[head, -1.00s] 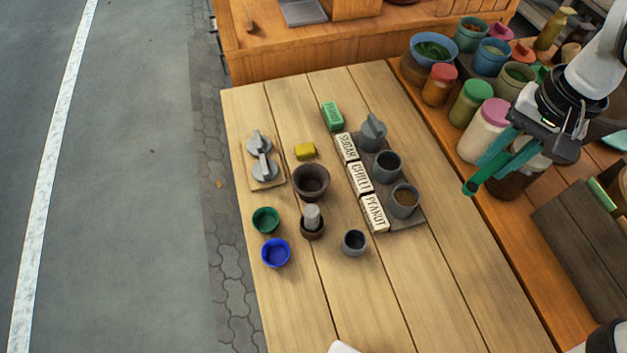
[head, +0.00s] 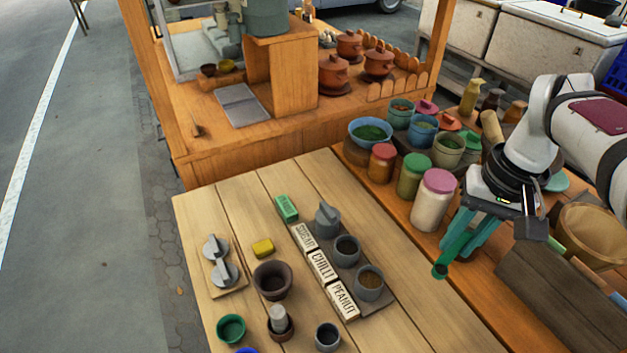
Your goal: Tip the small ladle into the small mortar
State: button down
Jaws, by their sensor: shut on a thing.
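My gripper (head: 474,232) is shut on a green ladle (head: 455,251), whose small cup (head: 440,271) hangs at the lower left end. It is over the right-hand orange counter, just right of the pink-lidded jar, well apart from the mortars. A small brown mortar (head: 281,334) stands on the wooden table near the lower edge of the view, with a grey pestle (head: 278,317) upright in it. A larger brown mortar (head: 272,281) stands behind it, with a dark inside. What the ladle cup holds is too small to tell.
Grey cups (head: 369,281) stand on a dark tray behind the label blocks (head: 320,266). A dark grey cup (head: 327,337) and a green bowl (head: 231,329) flank the small mortar. The pink-lidded jar (head: 433,199) and other jars line the counter. The table's right strip is clear.

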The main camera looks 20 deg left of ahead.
jog(key=a+f, duration=0.4)
jog(key=a, duration=0.6)
jog(key=a+f+h, duration=0.1)
jog(key=a+f, duration=0.3)
jog(key=a, duration=0.7)
jog(key=a+f, duration=0.4)
jog(key=a, duration=0.6)
jog(key=w+d+f+g+y, duration=0.1)
jog(key=d+f+g+y, duration=0.2)
jog(key=y, duration=0.8)
notch_tip(320, 180, down, 4)
jog(key=shift+w+d+f, duration=0.1)
jog(key=shift+w+d, duration=0.25)
jog(key=shift+d, duration=0.6)
